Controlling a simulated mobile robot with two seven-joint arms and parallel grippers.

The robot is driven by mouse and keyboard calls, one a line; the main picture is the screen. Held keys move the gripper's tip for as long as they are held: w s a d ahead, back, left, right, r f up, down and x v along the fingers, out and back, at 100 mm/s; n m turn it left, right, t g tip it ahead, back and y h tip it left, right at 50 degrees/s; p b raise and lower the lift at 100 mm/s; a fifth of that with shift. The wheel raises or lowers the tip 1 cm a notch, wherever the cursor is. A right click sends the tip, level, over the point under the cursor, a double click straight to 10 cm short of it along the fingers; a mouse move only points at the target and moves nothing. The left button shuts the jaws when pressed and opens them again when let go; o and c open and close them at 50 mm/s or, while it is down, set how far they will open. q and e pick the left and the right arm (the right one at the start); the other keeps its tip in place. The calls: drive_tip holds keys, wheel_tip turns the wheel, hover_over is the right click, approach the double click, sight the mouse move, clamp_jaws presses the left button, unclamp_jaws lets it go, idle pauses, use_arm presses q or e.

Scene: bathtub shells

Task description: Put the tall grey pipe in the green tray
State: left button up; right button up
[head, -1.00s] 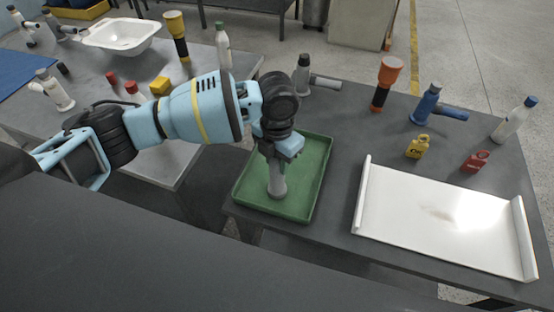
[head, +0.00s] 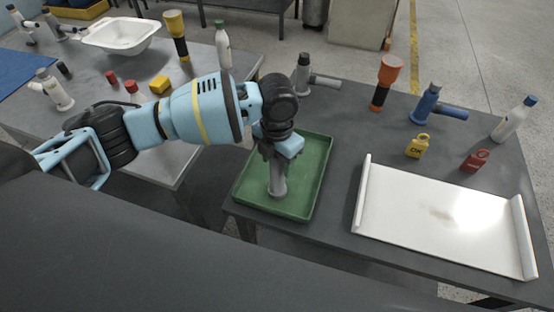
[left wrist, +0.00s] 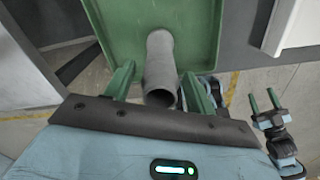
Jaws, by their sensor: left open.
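The tall grey pipe (head: 277,180) stands upright in the green tray (head: 309,180), which lies on the dark table. In the left wrist view the pipe (left wrist: 160,70) shows between the fingers, over the tray floor (left wrist: 120,25). My left gripper (head: 277,160) is above and around the pipe's upper part. Its green fingers (left wrist: 158,76) are open, one on each side of the pipe, with a visible gap. The pipe's top is hidden by the gripper in the head view. My right gripper (left wrist: 262,98) shows at the right of the left wrist view, fingers apart and empty.
A grey pipe fitting (head: 303,75) stands behind the tray. A white panel with raised ends (head: 435,220) lies to its right. An orange torch (head: 386,82), a blue fitting (head: 427,103), a bottle (head: 513,121) and small yellow (head: 418,146) and red (head: 475,161) containers stand farther back.

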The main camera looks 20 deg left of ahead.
use_arm(q)
wheel_tip(320, 180, up, 12)
idle(0.4)
